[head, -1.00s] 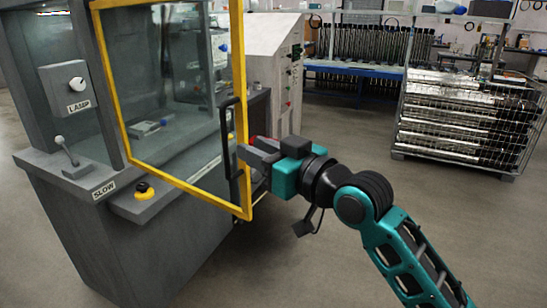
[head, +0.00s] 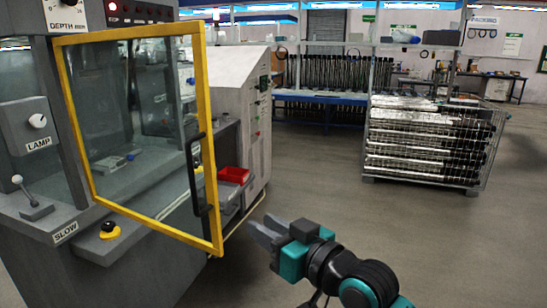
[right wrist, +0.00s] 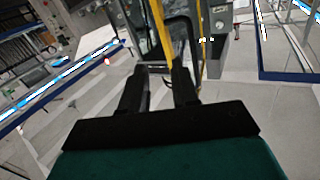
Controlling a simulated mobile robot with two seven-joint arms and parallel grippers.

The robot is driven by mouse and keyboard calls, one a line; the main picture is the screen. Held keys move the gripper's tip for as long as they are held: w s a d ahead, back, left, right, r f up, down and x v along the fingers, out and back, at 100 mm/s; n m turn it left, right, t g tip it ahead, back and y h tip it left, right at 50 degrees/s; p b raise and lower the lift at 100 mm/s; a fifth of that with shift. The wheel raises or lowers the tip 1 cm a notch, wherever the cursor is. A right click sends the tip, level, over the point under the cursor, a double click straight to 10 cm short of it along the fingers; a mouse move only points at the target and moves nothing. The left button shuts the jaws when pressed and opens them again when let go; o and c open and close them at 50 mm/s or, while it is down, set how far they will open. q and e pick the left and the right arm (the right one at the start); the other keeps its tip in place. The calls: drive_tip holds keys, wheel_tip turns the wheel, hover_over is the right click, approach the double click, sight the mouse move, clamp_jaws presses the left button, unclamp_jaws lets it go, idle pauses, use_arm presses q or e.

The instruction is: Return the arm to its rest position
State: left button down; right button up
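My right gripper (head: 262,230) is at the lower middle of the head view, with its arm coming in from the bottom right. It points left toward the machine door and appears clear to the right of the door's black handle (head: 198,175). In the right wrist view its two dark fingers (right wrist: 160,75) are apart with nothing held between them. The yellow-framed glass door (head: 212,150) stands swung out from the grey machine (head: 130,270). My left gripper is not in view.
A red bin (head: 233,175) sits on a ledge behind the door, beside a pale control cabinet (head: 245,110). A wire cage of metal tubes (head: 430,140) stands at the back right. The floor (head: 430,240) between is clear.

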drive_tip(key=s+d+f+m+h, duration=0.1)
drive_tip(key=s+d+f+h, duration=0.2)
drive_tip(key=s+d+f, duration=0.3)
drive_tip(key=s+d+f+m+g+h, duration=0.1)
drive_tip(key=s+d+f+h, duration=0.3)
drive_tip(key=f, duration=1.1)
drive_tip(key=s+d+f+m+h, duration=0.3)
drive_tip(key=s+d+f, duration=0.6)
drive_tip(key=d+f, duration=0.1)
drive_tip(key=shift+s+d+f+g, duration=0.2)
drive_tip(key=shift+s+f+g, duration=0.05)
drive_tip(key=shift+s+g, duration=0.1)
